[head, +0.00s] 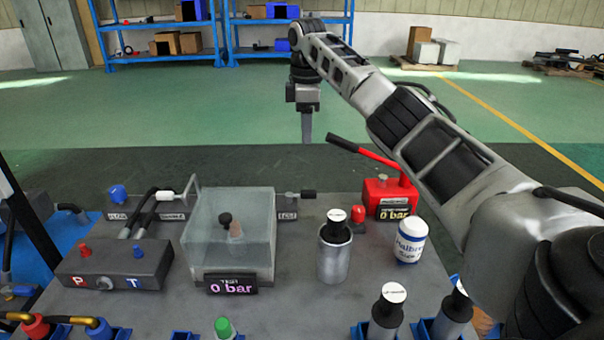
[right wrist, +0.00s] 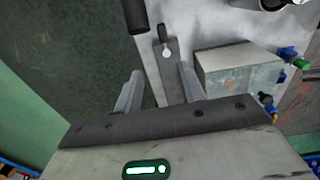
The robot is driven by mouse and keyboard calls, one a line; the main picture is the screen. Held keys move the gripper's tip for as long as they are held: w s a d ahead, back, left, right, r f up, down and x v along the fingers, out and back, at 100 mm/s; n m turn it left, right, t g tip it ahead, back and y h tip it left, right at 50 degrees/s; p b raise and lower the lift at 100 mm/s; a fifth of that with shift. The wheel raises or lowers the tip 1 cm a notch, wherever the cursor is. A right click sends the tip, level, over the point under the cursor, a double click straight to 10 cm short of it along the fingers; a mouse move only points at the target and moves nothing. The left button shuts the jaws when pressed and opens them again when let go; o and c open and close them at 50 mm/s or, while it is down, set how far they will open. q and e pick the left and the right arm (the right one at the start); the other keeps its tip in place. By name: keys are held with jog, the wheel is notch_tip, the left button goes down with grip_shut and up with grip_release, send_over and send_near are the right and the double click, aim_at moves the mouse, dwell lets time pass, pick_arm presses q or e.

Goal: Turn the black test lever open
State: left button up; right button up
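The black test lever (head: 308,194) lies to the right of the clear box, at the small grey valve block (head: 287,215) with a partly hidden label. In the right wrist view the grey valve block (right wrist: 171,68) lies ahead of and between the fingers, with a short dark grip (right wrist: 160,31) at its far end. My right gripper (head: 306,141) points down, above and behind the lever in the head view. In the wrist view the right gripper (right wrist: 160,72) is open, with nothing between its fingers. My left gripper is not in view.
A red pump (head: 383,196) with a black-tipped handle (head: 342,143) stands right of the lever. The clear box (head: 230,230) reads 0 bar. A metal cylinder (head: 333,258) and a white bottle (head: 410,241) stand in front. Blue shelves (head: 225,50) are far back.

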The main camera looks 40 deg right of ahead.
aim_at(307, 191)
jog(key=f, duration=1.6)
jog(key=shift+s+f, duration=0.1)
jog(key=shift+s, duration=0.15)
jog(key=shift+c, duration=0.3)
grip_shut()
